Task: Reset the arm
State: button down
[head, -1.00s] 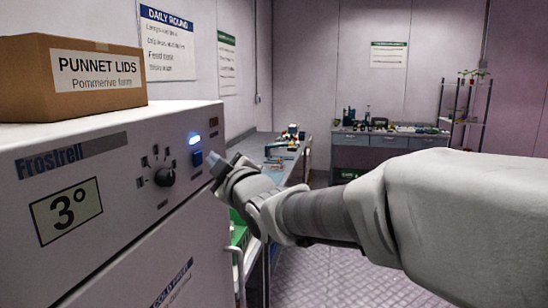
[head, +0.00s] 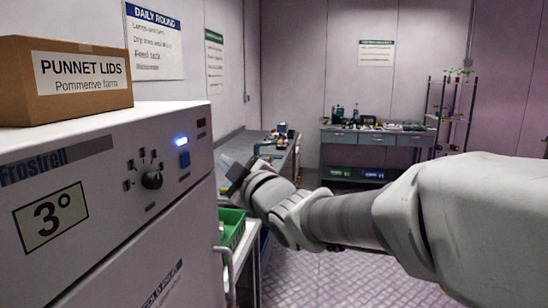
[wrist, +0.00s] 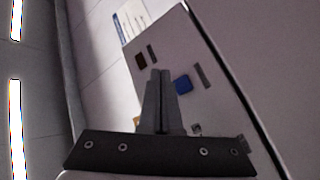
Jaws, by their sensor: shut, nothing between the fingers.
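My gripper (head: 228,168) is at the end of my arm, which reaches in from the right in the head view. It is just right of the white fridge's front panel and apart from it. In the wrist view my gripper (wrist: 160,74) shows its two fingers together, with nothing between them. The blue button (wrist: 183,84) also shows in the wrist view, just right of the fingertips.
A cardboard box labelled PUNNET LIDS (head: 70,100) stands on the fridge. A green crate (head: 232,226) is below my gripper. A side bench (head: 240,146) runs along the left wall. A back bench (head: 378,137) and a plant rack (head: 452,110) stand farther off. The floor (head: 330,278) between is open.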

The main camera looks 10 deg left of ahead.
jog(key=s+d+f+m+g+h, duration=0.1)
jog(key=s+d+f+m+h, duration=0.2)
jog(key=d, duration=0.4)
jog(key=s+d+f+m+g+h, duration=0.1)
jog(key=s+d+f+m+h, duration=0.2)
jog(key=d, duration=0.4)
jog(key=s+d+f+m+h, duration=0.1)
jog(key=d+f+m+h, duration=0.3)
jog(key=d, duration=0.4)
jog(key=s+d+f+m+g+h, duration=0.1)
jog(key=s+d+f+m+g, duration=0.2)
jog(key=s, duration=0.6)
jog(key=s+d+f+m+g+h, duration=0.1)
jog(key=s+d+f+m+g, duration=0.2)
jog(key=s, duration=0.6)
notch_tip(320, 180, down, 3)
jog(key=shift+s+d+r+m+g, duration=0.15)
jog(key=shift+d+m+g, duration=0.25)
jog(key=shift+d+m, duration=0.45)
dwell(0.6)
